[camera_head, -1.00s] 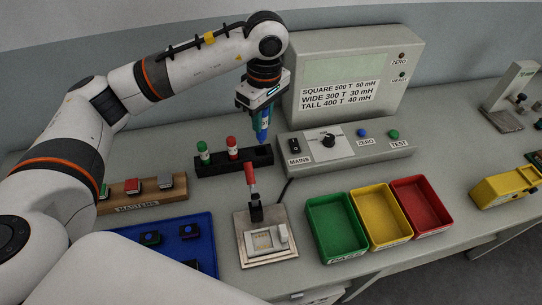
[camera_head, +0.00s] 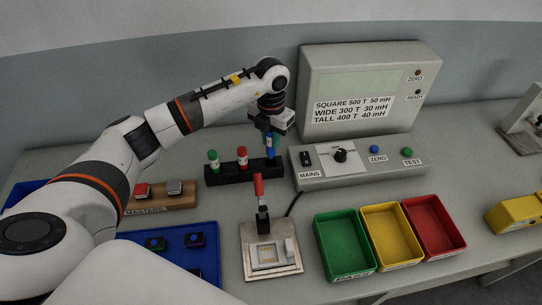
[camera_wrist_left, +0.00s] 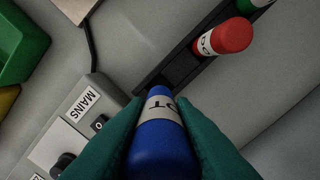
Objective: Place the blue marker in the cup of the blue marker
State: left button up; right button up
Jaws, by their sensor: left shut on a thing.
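The blue marker (camera_head: 270,148) is in my left gripper (camera_head: 271,136), roughly upright over the right end of the black rack (camera_head: 230,174). In the left wrist view the marker (camera_wrist_left: 162,145) has a blue body and a white label band. The green fingers of my left gripper (camera_wrist_left: 160,125) are shut on both its sides. The marker's lower end meets the rack's end in the picture; I cannot tell whether it is inside the cup there. The marker hides that cup. My right gripper is not in view.
A red marker (camera_head: 242,157) and a green marker (camera_head: 213,160) stand in the rack to the left. The grey meter console (camera_head: 350,165) is close on the right. A red-handled fixture (camera_head: 271,262) stands in front. Green, yellow and red trays (camera_head: 345,270) stand at front right.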

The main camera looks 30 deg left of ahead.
aim_at(271, 153)
pick_arm(q)
notch_tip(271, 153, down, 6)
jog(key=shift+r+p, duration=0.1)
jog(key=shift+p, duration=0.55)
jog(key=shift+f, duration=0.25)
jog(key=o, duration=0.8)
jog(key=shift+r, duration=0.1)
